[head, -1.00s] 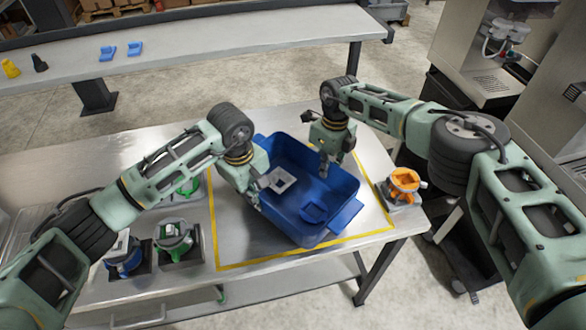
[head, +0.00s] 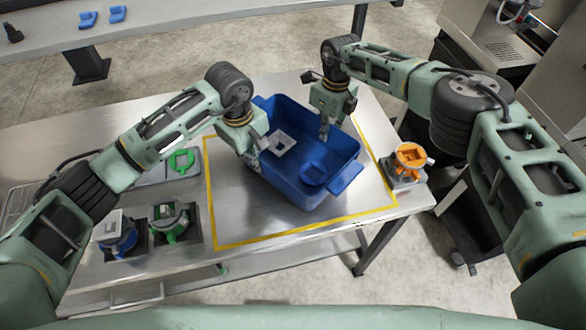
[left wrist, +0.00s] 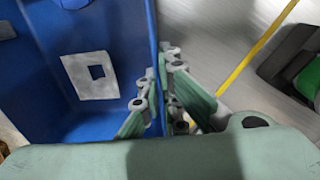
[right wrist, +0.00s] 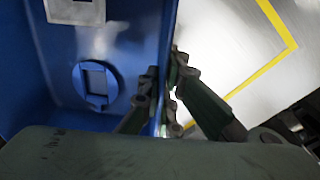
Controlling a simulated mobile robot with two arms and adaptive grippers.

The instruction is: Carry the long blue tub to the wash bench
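The long blue tub (head: 323,192) is over the metal table (head: 225,205), within the yellow outline. It seems raised a little, but the gap beneath is hard to judge. Inside lie a grey plate with a square hole (head: 283,142) and a round blue piece (head: 313,174). My left gripper (head: 257,162) is shut on the tub's left wall; the left wrist view shows its fingers (left wrist: 160,100) on both sides of that wall. My right gripper (head: 325,130) is shut on the opposite wall, with fingers either side in the right wrist view (right wrist: 163,98). Tub underside is hidden.
An orange dispenser (head: 409,160) stands at the table's right edge. Green (head: 169,218) and blue (head: 118,234) dispensers stand at left, beside a green piece (head: 181,161). Another bench (head: 200,22) runs along the back, across open floor (head: 270,75). Machines stand at right.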

